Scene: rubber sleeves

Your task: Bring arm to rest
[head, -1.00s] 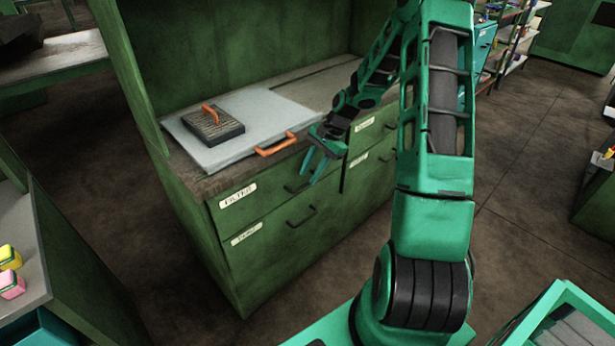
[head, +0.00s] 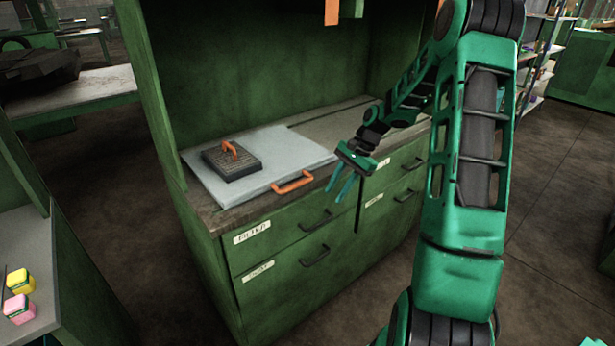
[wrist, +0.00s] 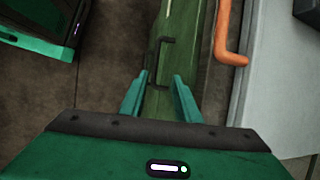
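My gripper (head: 342,188) is held in front of the green cabinet, just right of the orange handle of the grey board. Its two teal fingers stand apart with nothing between them. In the wrist view my gripper (wrist: 159,95) also shows open and empty, with the cabinet's drawer front and a dark drawer handle (wrist: 157,60) beyond the fingers. My arm reaches from the lower right up and over toward the cabinet.
A grey board (head: 300,150) with an orange handle (head: 293,182) lies on the green cabinet's (head: 290,240) top, a dark block (head: 232,163) on it. Yellow (head: 20,281) and pink (head: 19,308) items sit on a left counter (head: 25,240). Floor is open at right.

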